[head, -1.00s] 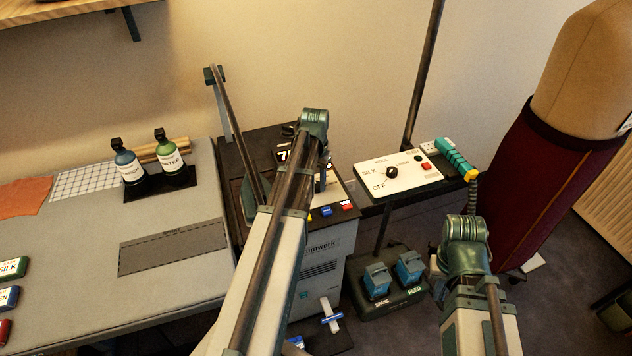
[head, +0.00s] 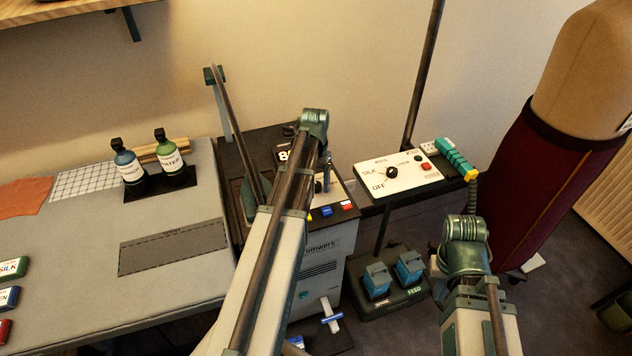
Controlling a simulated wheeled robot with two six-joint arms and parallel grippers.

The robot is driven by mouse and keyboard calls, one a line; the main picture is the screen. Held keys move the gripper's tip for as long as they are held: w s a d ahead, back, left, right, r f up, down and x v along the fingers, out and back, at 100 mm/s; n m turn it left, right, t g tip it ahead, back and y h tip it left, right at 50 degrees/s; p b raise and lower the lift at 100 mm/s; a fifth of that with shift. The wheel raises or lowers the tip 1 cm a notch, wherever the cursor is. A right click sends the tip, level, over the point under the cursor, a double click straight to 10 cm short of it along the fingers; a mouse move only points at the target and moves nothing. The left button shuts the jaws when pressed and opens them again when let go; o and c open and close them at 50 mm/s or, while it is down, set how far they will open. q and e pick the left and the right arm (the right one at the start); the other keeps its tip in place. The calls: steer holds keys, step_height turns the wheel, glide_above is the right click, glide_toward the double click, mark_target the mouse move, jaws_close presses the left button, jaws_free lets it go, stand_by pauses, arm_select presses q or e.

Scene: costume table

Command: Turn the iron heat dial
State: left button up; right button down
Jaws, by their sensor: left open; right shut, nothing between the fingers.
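A black round dial (head: 391,172) sits on a white control panel (head: 420,182) right of centre. SILK and OFF are readable around it; other labels are too small to read surely, and so is the dial's setting. My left arm rises from the bottom centre to a joint left of the panel; its gripper is hidden behind the arm. My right arm comes in at the lower right, with its joint below and right of the panel; its gripper is hidden too. No gripper is seen touching the dial.
A teal handle (head: 452,155) lies at the panel's right. Blue pedals (head: 377,281) are below. A dress form (head: 540,190) stands right, two bottles (head: 128,165) left.

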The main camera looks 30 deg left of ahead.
mark_target(316, 184)
arm_select(q)
steer(key=shift+r, duration=0.15)
step_height(316, 184, up, 14)
steer(key=p, duration=1.3)
steer(key=shift+f+p, duration=0.2)
steer(key=shift+p, duration=0.2)
steer(key=s+d+f+m+b, duration=0.1)
steer(key=s+d, duration=0.4)
steer(key=d, duration=0.5)
steer(key=s+d+f+m+y+b, duration=0.1)
steer(key=s+d+m, duration=0.1)
steer(key=s+d, duration=0.4)
steer(key=s+d+f+m+b, duration=0.1)
steer(key=s+d, duration=0.4)
steer(key=d, duration=0.9)
steer(key=shift+s+d+f+m+b, duration=0.2)
steer(key=shift+d+f+m+b, duration=0.1)
steer(key=shift+m+b, duration=0.1)
